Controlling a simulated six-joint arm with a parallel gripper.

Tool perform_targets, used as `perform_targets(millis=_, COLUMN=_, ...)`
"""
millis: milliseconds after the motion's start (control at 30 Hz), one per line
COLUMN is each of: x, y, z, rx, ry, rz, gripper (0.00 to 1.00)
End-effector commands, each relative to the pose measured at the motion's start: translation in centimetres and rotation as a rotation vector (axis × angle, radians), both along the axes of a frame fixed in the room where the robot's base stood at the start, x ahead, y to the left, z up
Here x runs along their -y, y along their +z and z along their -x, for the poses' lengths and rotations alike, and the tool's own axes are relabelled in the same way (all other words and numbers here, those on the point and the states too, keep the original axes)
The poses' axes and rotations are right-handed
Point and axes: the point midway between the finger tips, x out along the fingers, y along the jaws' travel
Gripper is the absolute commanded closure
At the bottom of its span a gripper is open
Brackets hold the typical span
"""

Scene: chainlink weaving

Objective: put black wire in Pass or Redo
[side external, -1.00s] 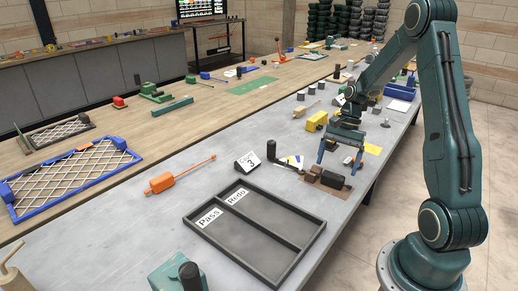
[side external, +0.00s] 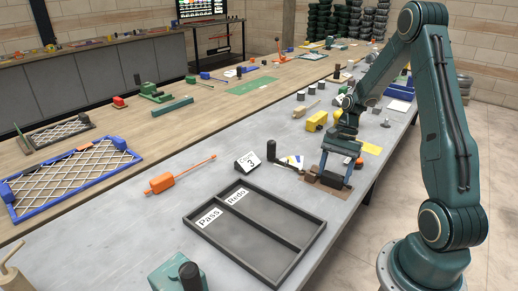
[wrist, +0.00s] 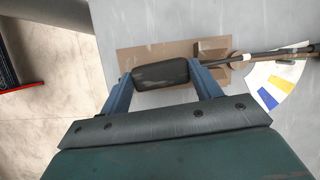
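The black wire bundle appears as a dark, rounded block (wrist: 160,75) in the wrist view. It lies on a brown patch (wrist: 135,57) on the grey bench. My gripper (wrist: 160,80) is down at it, one blue finger at each end of the block. The fingertips look close to its ends; whether they press on it is not clear. In the side view my gripper (side external: 335,178) stands over the same patch and largely hides the block. The dark grey tray (side external: 262,245) has two compartments, with a Pass label (side external: 209,216) and a Redo label (side external: 237,197).
A card marked 3 (side external: 248,162) stands behind the tray. An orange-handled tool (side external: 180,175) lies to its left. A yellow block (side external: 316,121) stands beyond my gripper. A fan of colour swatches (wrist: 275,84) and dark rods lie right of the block. Bench between patch and tray is clear.

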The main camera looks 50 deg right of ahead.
Motion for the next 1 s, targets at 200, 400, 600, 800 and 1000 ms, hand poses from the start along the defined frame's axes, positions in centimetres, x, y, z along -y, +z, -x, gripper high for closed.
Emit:
perform_targets(millis=200, x=0.0, y=0.0, z=0.0, rx=0.000, ry=0.000, rz=0.000, gripper=0.67)
perform_targets(millis=400, x=0.0, y=0.1, z=0.0, rx=0.001, ry=0.000, rz=0.001, gripper=0.67)
perform_targets(millis=600, x=0.1, y=1.0, z=-0.1, rx=0.003, ry=0.000, rz=0.002, gripper=0.67)
perform_targets(millis=800, x=0.1, y=3.1, z=0.0, rx=0.004, ry=0.000, rz=0.004, gripper=0.67)
perform_targets(millis=1000, x=0.1, y=6.9, z=-0.1, rx=0.006, ry=0.000, rz=0.004, gripper=0.67)
